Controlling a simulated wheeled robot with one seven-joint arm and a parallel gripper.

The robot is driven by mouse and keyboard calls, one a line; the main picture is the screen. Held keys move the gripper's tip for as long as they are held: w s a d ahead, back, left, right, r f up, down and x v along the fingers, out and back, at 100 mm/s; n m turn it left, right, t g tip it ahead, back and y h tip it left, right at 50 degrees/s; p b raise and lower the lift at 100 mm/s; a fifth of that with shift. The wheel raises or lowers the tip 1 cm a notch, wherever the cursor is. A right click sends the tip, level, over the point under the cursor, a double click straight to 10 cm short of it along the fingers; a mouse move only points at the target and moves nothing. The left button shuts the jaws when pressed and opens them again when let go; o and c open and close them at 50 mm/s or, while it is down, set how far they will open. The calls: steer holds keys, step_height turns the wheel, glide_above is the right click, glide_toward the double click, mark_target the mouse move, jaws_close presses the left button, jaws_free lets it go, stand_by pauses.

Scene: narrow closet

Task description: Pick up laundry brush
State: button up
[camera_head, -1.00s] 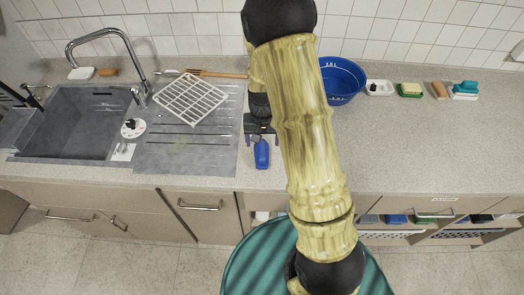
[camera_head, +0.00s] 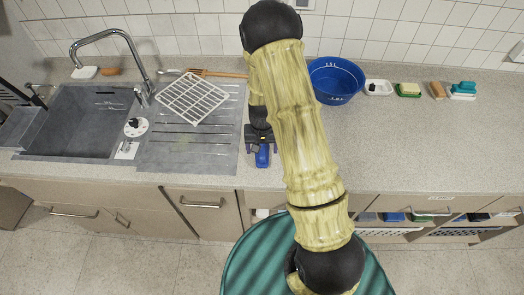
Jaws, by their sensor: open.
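A small blue object (camera_head: 262,160) lies near the front edge of the counter, just right of the drainboard. It may be the laundry brush, but its bristles do not show. My gripper (camera_head: 262,149) is open and reaches down over its far part, with one finger at each side. My gripper and arm hide that far part, and I cannot tell whether the fingers touch it. Other brush-like things stand at the back right: a teal-topped one (camera_head: 464,86) and a brown one (camera_head: 437,90).
A grey sink (camera_head: 75,145) and a drainboard with a white rack (camera_head: 192,98) are on the left. A blue basin (camera_head: 336,82), a white soap dish (camera_head: 379,87) and a green-and-yellow sponge (camera_head: 409,90) stand at the back right. The right front counter is clear.

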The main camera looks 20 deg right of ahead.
steer(key=shift+c, duration=0.2)
steer(key=c, duration=1.1)
step_height(320, 180, up, 10)
steer(key=shift+r+b, duration=0.1)
steer(key=shift+b, duration=1.1)
